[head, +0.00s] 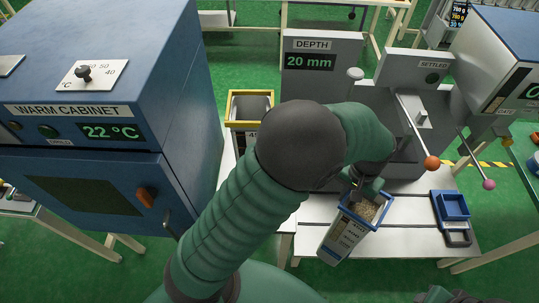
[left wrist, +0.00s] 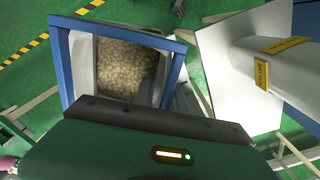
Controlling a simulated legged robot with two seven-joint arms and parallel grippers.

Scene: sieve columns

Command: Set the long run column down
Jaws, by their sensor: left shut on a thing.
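The long run column (head: 343,232) is a tall light box with a blue rim, a printed label and tan grains inside. It stands out at the front of the white table, its lower end near the table's front edge. I cannot tell whether its base touches anything. My left gripper (head: 364,184) is shut on its rim at the back side. In the left wrist view the blue rim (left wrist: 175,72) and the grains show just beyond my gripper (left wrist: 150,118). My right gripper (head: 445,296) shows only as a dark part at the bottom edge; its jaws are unclear.
A small blue tray (head: 454,206) lies on the white table (head: 412,240) to the right. Behind stand a DEPTH panel (head: 309,80) reading 20 mm and a SETTLED unit (head: 433,66) with ball-ended levers. A yellow-rimmed box (head: 236,123) and the WARM CABINET (head: 110,140) are left.

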